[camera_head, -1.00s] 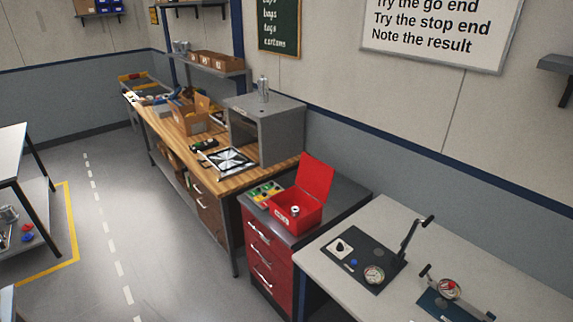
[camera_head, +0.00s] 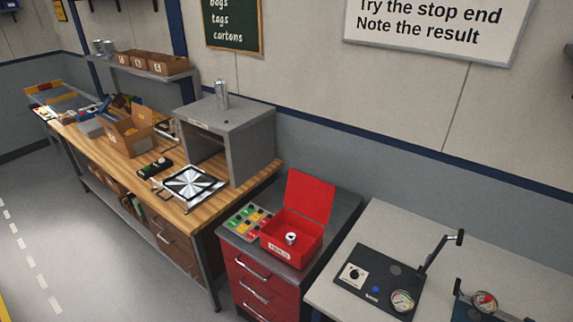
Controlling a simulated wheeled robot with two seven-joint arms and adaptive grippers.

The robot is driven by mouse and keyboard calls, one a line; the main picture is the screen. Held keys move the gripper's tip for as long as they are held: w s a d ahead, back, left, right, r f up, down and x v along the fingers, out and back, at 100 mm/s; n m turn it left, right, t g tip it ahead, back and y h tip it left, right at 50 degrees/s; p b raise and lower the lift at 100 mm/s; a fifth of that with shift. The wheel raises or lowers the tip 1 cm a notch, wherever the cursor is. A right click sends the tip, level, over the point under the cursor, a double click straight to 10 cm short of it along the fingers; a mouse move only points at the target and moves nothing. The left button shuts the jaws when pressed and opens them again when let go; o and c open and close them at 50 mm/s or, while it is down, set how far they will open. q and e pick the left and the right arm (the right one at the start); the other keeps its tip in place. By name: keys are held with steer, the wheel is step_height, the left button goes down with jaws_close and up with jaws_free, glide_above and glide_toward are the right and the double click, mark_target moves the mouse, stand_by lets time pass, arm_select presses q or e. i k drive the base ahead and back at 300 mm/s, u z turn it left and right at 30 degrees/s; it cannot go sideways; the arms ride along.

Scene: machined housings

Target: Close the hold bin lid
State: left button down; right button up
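The hold bin is a red box (camera_head: 292,252) with a white label on its front. It stands on the dark top of a red drawer cabinet. Its red lid (camera_head: 309,197) is open and stands up at the back, leaning slightly. A small silvery round part (camera_head: 291,238) lies inside the bin. Neither of my grippers shows in the head view.
A tray of green, yellow and red pieces (camera_head: 248,223) sits left of the bin. A grey open-fronted cabinet (camera_head: 250,140) stands on the wooden bench behind left. A grey table with a gauge fixture (camera_head: 378,280) is to the right. Floor is clear at left.

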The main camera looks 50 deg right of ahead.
mark_target(310, 197)
steer(key=i, duration=2.1)
steer(key=z, duration=3.75)
steer(key=i, duration=0.55)
steer(key=u, duration=0.05)
